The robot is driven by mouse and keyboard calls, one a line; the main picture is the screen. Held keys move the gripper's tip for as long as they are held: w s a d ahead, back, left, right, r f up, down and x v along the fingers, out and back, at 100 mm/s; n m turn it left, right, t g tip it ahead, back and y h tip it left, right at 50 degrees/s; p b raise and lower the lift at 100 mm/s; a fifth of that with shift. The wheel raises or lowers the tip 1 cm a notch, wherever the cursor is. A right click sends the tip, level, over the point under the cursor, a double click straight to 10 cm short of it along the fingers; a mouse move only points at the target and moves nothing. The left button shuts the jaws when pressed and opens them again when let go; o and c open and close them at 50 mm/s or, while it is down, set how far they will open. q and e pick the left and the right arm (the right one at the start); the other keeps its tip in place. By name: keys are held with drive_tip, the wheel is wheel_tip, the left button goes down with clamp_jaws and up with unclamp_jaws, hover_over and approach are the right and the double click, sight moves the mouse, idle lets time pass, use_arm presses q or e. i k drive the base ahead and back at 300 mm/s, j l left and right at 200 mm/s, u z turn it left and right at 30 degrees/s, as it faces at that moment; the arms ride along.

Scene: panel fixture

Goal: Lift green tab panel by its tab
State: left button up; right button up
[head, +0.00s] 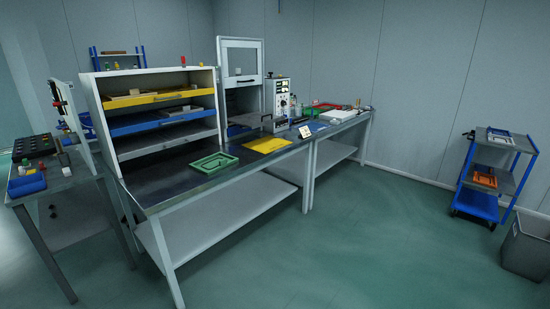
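A green panel (214,162) lies flat on the dark top of the long workbench (165,190), near its front edge, in front of the shelf unit. It has a raised frame-like outline; its tab is too small to make out for sure. Nothing touches it from above. Neither my left nor my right gripper is in view.
A yellow panel (267,145) lies to the right of the green one. A shelf unit (150,137) with yellow and blue trays stands behind. A side table (62,178) is at left, a blue cart (495,170) and grey bin (526,247) at right. The floor in front is clear.

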sight(210, 165)
drive_tip(key=i+u, duration=0.1)
drive_tip(key=i, duration=0.55)
drive_tip(key=i+l+u, duration=0.1)
drive_tip(key=i, duration=0.55)
drive_tip(key=i+l+u, duration=0.15)
drive_tip(key=i, duration=0.55)
drive_tip(key=l, duration=0.1)
